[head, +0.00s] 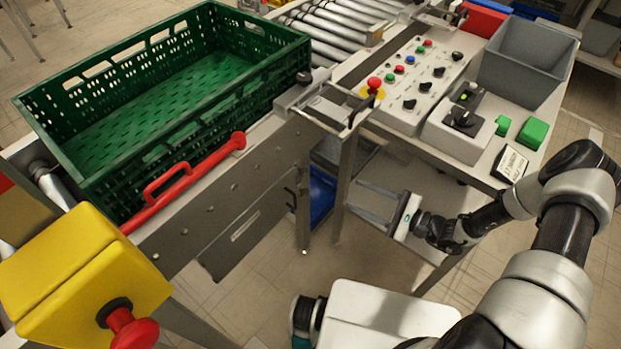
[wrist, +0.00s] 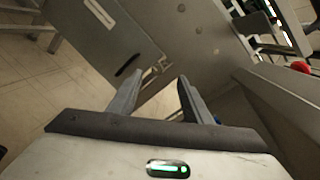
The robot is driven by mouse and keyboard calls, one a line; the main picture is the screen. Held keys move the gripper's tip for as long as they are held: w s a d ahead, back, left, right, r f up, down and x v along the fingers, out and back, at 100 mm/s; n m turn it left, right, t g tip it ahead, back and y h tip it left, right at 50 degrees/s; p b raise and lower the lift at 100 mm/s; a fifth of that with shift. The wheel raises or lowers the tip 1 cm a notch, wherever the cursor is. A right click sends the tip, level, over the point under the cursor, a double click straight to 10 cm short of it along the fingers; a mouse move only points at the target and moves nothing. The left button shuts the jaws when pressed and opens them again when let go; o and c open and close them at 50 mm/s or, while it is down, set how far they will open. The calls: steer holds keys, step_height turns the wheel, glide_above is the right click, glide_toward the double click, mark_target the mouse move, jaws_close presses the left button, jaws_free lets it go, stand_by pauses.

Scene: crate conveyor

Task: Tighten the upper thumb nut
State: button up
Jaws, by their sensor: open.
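I cannot make out a thumb nut for certain in either view. A small black knob (head: 303,77) sits at the crate's near right corner in the head view; I cannot tell whether it is a thumb nut. My gripper (head: 357,198) is open and empty, low in front of the conveyor's side, below the control desk. In the wrist view my gripper (wrist: 160,84) has its two fingers apart. Beyond them are a small metal latch (wrist: 155,68) and a dark handle (wrist: 127,66) on a grey door, apart from the fingers.
A green crate (head: 275,49) stands on the conveyor, with a red handle (head: 180,182) along the near side. A control panel (head: 413,78), grey bin (head: 524,60) and green blocks (head: 533,132) are on the desk. A yellow stop box (head: 85,275) is near left. Open floor (head: 245,315) lies below.

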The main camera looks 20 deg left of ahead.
mark_target(305, 173)
step_height(305, 173, down, 5)
steer(key=m+t, duration=0.3)
steer(key=x, duration=1.7)
steer(key=shift+s+a, duration=0.15)
steer(key=shift+a, duration=0.35)
steer(key=c, duration=1.1)
steer(key=shift+o, duration=0.2)
steer(key=shift+f+b, duration=0.1)
steer(key=shift+b, duration=0.2)
